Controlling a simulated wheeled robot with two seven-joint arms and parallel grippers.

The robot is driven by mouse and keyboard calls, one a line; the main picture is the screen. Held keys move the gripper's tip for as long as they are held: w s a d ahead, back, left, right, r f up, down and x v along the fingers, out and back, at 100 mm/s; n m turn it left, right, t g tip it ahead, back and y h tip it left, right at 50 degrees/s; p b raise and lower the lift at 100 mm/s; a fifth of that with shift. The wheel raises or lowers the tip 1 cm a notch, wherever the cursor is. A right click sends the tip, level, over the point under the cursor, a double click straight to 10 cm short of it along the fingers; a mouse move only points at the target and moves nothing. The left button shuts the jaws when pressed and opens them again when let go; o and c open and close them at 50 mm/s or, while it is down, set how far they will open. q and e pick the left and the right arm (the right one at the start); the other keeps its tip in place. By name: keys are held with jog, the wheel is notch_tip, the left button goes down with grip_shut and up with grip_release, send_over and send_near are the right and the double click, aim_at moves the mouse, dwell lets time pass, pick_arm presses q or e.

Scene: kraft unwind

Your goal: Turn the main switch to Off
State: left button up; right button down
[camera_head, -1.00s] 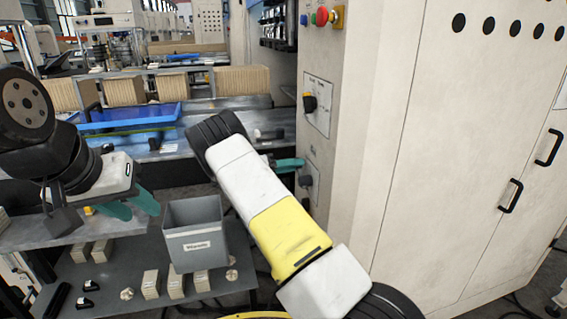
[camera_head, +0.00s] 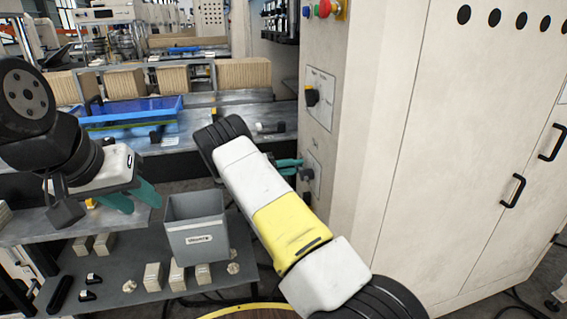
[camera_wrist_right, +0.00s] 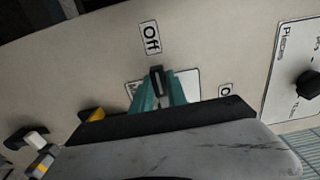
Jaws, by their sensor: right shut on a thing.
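The main switch is a dark knob (camera_wrist_right: 157,80) on the pale side panel of the cabinet. In the right wrist view it stands between the teal fingers of my right gripper (camera_wrist_right: 160,92), which is shut on it. The knob's visible end points up toward the "Off" label (camera_wrist_right: 150,38). In the head view my right gripper (camera_head: 290,168) reaches the lower switch plate (camera_head: 313,182). My left gripper (camera_head: 133,200) is open and empty, over the left bench.
A dial marked "Pieces" (camera_wrist_right: 308,84) is to the right in the wrist view; in the head view a black dial (camera_head: 312,97) sits above the switch. Coloured buttons (camera_head: 323,9) are higher up. A grey bin (camera_head: 197,225) stands on the lower shelf, left of my right arm.

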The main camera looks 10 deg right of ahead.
jog(key=shift+f, duration=0.15)
jog(key=c, duration=1.3)
grip_release()
jog(key=a, duration=0.8)
jog(key=shift+s, duration=0.15)
